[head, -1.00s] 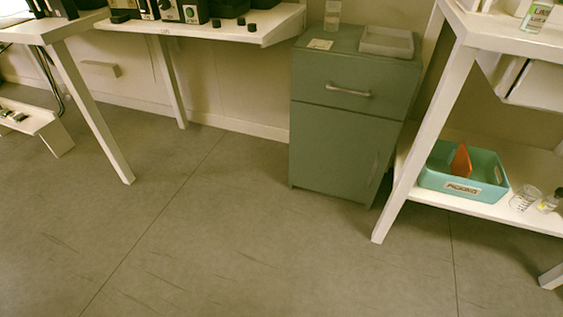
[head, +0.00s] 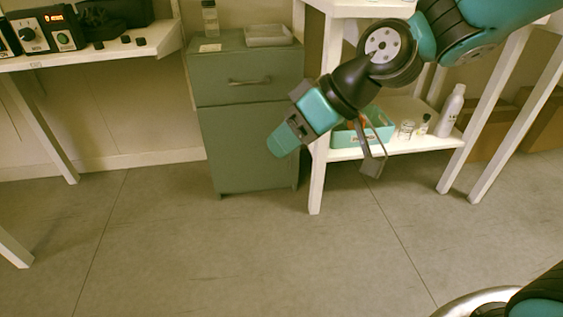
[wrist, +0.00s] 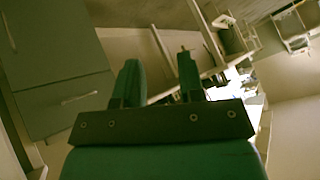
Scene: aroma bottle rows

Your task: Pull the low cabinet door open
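The low cabinet (head: 222,125) is grey-green, with a drawer (head: 215,72) above a door (head: 235,150). The door looks shut. In the wrist view the cabinet door (wrist: 55,45) is at the upper left, with a slim handle (wrist: 8,32) near its edge. In the head view the door handle is hidden behind my gripper. My gripper (head: 284,141) reaches down from the upper right, in front of the door's right side in the picture. In the wrist view my gripper (wrist: 158,62) shows two fingers apart with nothing between them; contact with the cabinet is not visible.
A white shelf stand (head: 318,190) with a teal bin (head: 345,137) stands right of the cabinet. A bottle (head: 210,18) and a tray (head: 268,36) sit on the cabinet top. A white table (head: 110,50) is at the left. The floor in front is clear.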

